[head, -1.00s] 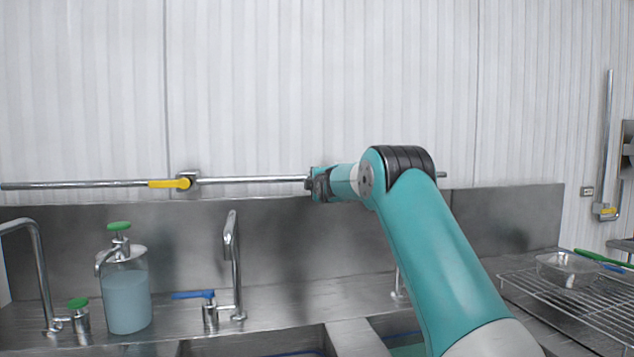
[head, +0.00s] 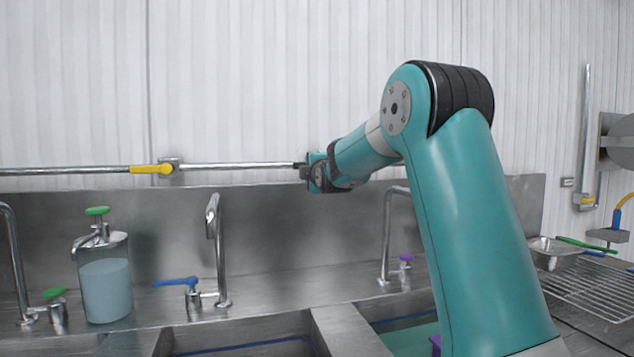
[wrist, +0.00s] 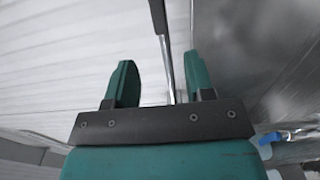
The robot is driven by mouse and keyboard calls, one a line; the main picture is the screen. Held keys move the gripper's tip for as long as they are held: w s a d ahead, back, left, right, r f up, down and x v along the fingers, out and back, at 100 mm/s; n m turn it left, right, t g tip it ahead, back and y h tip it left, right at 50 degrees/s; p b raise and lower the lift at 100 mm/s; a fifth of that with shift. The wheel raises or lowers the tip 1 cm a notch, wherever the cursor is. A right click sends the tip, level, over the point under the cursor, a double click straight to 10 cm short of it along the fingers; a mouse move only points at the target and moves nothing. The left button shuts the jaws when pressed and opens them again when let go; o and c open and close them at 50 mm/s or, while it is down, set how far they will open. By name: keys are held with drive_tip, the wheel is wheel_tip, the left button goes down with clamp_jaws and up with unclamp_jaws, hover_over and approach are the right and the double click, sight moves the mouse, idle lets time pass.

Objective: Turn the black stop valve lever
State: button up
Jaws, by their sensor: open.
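A dark bar (wrist: 158,16) that looks like the black stop valve lever shows at the top of the wrist view, in line with a thin metal pipe. The pipe (wrist: 166,60) runs between my two teal fingers. In the head view my gripper (head: 304,171) is at the wall pipe (head: 240,165), to the right of the yellow lever (head: 151,169). My gripper is open and holds nothing that I can see. The black lever cannot be made out in the head view, where my gripper and arm cover that part of the pipe.
Below stand a steel sink with faucets (head: 216,250), a soap dispenser (head: 105,285), and blue (head: 177,282) and purple (head: 406,257) tap handles. A wire rack (head: 595,295) with a metal pan (head: 553,252) is at the right. The steel backsplash (head: 275,220) is close below my gripper.

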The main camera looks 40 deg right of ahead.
drive_tip(key=shift+b+v, duration=0.4)
drive_tip(key=shift+v, duration=1.9)
